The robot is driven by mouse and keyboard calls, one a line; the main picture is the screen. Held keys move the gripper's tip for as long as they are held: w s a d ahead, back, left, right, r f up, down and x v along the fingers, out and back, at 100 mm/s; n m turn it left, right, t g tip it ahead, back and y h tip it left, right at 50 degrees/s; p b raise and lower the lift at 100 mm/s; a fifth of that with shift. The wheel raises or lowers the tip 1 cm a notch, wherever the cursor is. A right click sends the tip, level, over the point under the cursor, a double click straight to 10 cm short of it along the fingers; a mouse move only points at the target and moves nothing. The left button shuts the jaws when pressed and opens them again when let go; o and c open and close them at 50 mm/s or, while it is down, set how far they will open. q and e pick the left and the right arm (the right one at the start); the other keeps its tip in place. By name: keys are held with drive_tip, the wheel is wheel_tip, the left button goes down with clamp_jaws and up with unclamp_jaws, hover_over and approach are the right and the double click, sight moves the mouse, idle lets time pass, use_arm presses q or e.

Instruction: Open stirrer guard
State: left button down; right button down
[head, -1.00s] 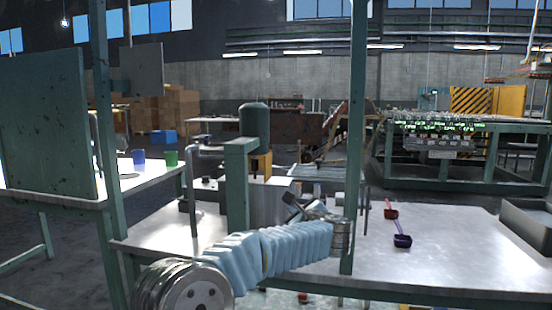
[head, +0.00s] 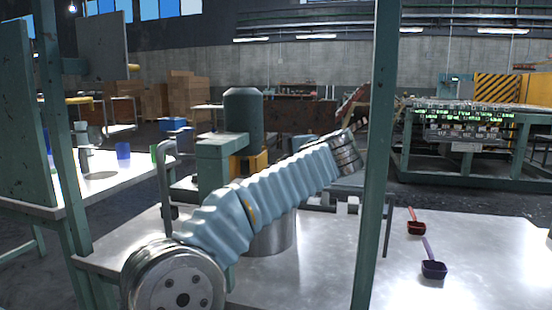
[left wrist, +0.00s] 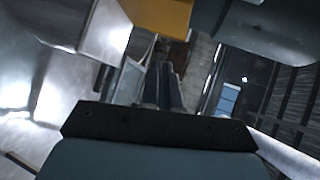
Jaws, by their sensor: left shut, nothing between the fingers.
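The stirrer (head: 243,115) stands on the metal table, with a green motor housing, a green arm and a yellow part beneath. A steel vessel (head: 272,236) shows below my left arm. A bent metal tube (head: 165,165) stands at its left and a thin metal frame (head: 388,222) at its right; I cannot tell which belongs to the guard. In the left wrist view my left gripper (left wrist: 163,72) is shut and empty, below the yellow part (left wrist: 158,14).
A green post (head: 378,150) stands in front of the table. A side table at left holds a blue cup (head: 123,150).

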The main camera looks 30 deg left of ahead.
sight(250, 160)
use_arm(q)
drive_tip(key=r+p+x, duration=0.1)
drive_tip(key=p+x, duration=0.3)
drive_tip(key=x, duration=0.9)
drive_tip(key=shift+w+a, duration=0.35)
drive_tip(key=shift+a, duration=0.1)
drive_tip(key=shift+r, duration=0.1)
